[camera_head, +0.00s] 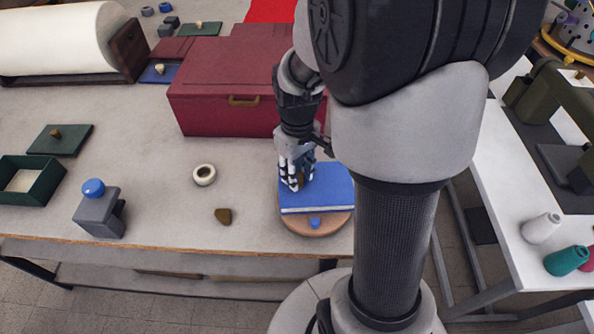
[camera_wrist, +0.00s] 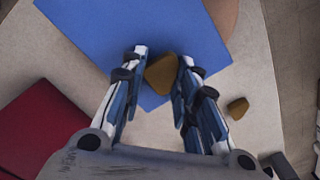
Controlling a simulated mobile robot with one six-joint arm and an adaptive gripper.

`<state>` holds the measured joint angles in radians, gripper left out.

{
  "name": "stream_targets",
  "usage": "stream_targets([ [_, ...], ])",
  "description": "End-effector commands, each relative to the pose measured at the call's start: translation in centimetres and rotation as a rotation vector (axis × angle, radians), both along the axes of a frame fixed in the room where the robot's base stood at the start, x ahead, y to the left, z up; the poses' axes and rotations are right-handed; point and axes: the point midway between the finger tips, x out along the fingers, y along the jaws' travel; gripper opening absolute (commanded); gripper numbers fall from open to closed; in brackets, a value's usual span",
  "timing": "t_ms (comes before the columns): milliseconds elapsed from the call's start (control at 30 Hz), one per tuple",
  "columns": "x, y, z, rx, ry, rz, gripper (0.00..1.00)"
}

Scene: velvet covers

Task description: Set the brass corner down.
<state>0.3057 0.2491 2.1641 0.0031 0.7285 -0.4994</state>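My gripper (camera_head: 299,180) is over the blue velvet cover (camera_head: 325,198). In the wrist view, my gripper (camera_wrist: 163,62) has a brass corner (camera_wrist: 162,73) between its fingertips and looks shut on it. The piece sits over the near edge area of the blue cover (camera_wrist: 140,25); whether it touches the cover I cannot tell. In the head view my fingers mostly hide it. A second brass corner (camera_head: 223,216) lies on the table to the left, and also shows in the wrist view (camera_wrist: 238,108). The cover rests on a round wooden disc (camera_head: 318,227).
A dark red box (camera_head: 225,85) stands behind the cover. A white ring (camera_head: 204,175), a grey block with a blue knob (camera_head: 98,212) and a green open box (camera_head: 30,182) are to the left. The table's front edge (camera_head: 180,250) is close. Bare table lies around the ring.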

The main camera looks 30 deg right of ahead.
Motion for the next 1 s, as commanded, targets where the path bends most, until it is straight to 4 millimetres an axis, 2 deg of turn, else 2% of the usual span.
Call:
stream_targets([
  [300,0.0,0.0,0.0,0.000,0.001,0.000,0.48],
  [633,0.0,0.0,0.3,0.000,0.000,0.000,0.48],
  [767,0.1,0.0,1.9,-0.001,-0.003,0.000,0.48],
  [1000,0.1,0.0,7.2,-0.001,-0.004,0.000,0.48],
])
